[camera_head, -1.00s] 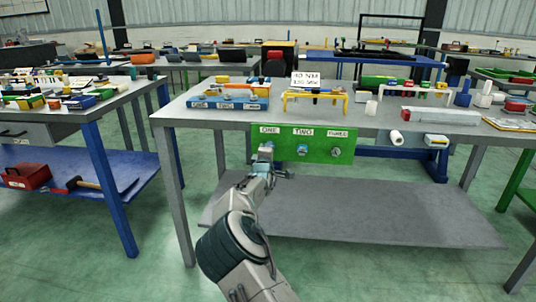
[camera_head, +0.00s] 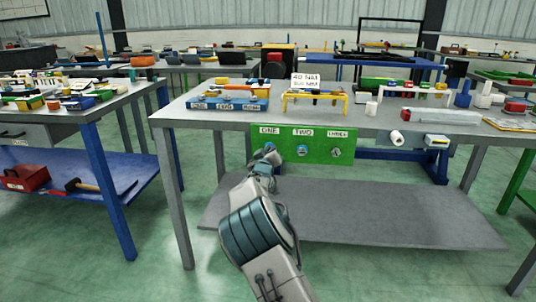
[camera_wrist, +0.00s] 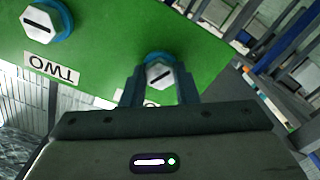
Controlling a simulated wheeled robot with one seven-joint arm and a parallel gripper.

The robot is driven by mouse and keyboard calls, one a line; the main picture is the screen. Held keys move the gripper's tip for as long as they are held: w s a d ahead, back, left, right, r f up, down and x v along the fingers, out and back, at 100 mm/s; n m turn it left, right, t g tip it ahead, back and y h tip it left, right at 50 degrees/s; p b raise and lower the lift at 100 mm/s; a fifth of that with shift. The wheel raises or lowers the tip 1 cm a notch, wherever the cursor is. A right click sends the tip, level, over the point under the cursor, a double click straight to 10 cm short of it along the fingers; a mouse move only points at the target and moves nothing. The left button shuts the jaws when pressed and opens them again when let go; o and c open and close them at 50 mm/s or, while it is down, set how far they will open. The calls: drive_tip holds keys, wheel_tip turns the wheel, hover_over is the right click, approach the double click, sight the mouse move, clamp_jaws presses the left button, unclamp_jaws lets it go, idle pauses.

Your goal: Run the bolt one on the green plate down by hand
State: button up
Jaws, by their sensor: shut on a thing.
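The green plate (camera_head: 318,143) hangs on the front of the grey table, with labels ONE, TWO and a third one along its top. In the wrist view, bolt one (camera_wrist: 160,73) is a pale hex head with a dark slot, in front of a blue ring (camera_wrist: 157,58). My gripper (camera_wrist: 160,90) is shut on it, a finger on each side of the head. In the head view my gripper (camera_head: 268,153) covers bolt one under the ONE label. Bolt two (camera_head: 302,150) and bolt three (camera_head: 336,153) show to its right. How far bolt one is threaded in cannot be told.
The grey table (camera_head: 225,114) carries a blue block (camera_head: 228,105), a yellow stand (camera_head: 315,97) and a torque card (camera_head: 305,79). A lower shelf (camera_head: 370,215) lies below the plate. A blue-legged bench (camera_head: 107,190) stands at left.

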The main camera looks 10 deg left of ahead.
drive_tip(key=m+b, duration=1)
drive_tip(key=m, duration=1.4)
drive_tip(key=shift+f+b, duration=0.2)
drive_tip(key=shift+b, duration=0.1)
drive_tip(key=shift+m, duration=0.3)
drive_tip(key=o, duration=1)
drive_tip(key=shift+r, duration=0.15)
